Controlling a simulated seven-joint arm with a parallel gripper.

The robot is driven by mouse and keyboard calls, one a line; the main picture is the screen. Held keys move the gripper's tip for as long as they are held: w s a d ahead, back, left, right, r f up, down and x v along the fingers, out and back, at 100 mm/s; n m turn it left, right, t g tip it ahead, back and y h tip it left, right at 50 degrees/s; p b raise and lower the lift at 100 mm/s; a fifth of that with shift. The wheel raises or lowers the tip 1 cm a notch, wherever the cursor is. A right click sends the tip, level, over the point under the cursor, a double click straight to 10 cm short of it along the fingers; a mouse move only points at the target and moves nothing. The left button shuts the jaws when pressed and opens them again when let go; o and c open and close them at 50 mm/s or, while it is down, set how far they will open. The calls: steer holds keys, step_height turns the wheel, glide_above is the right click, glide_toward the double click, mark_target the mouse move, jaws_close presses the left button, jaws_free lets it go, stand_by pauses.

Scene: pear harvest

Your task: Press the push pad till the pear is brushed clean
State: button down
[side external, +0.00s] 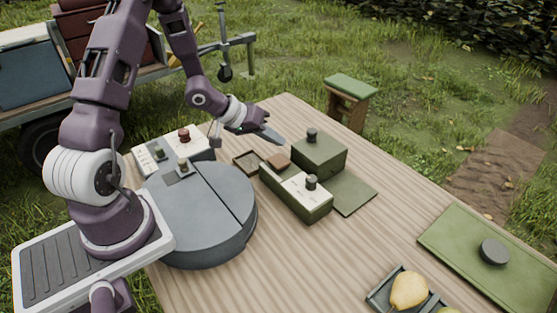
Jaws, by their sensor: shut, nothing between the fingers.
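My gripper (274,136) is shut and empty, its dark fingers pointing right above the back part of the table, near the dark green box. A yellow pear (408,289) lies in a dark divided tray (378,298) at the front edge of the picture. A second greenish fruit beside it is cut off by the frame. Which part is the push pad is not certain. A brown block (278,160) sits left of the green box, and a black round pad (494,251) sits on a green board (455,232) at right. No brush can be made out.
A grey round drum (205,215) stands beside my base. The table's middle (320,255) is clear.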

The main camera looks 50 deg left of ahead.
mark_target(275, 161)
steer(key=shift+f, duration=1.75)
steer(key=shift+f, duration=0.1)
stand_by(0.6)
steer(key=shift+f, duration=0.3)
steer(key=shift+f, duration=0.7)
stand_by(0.9)
steer(key=shift+r, duration=1.1)
steer(key=shift+r, duration=2.5)
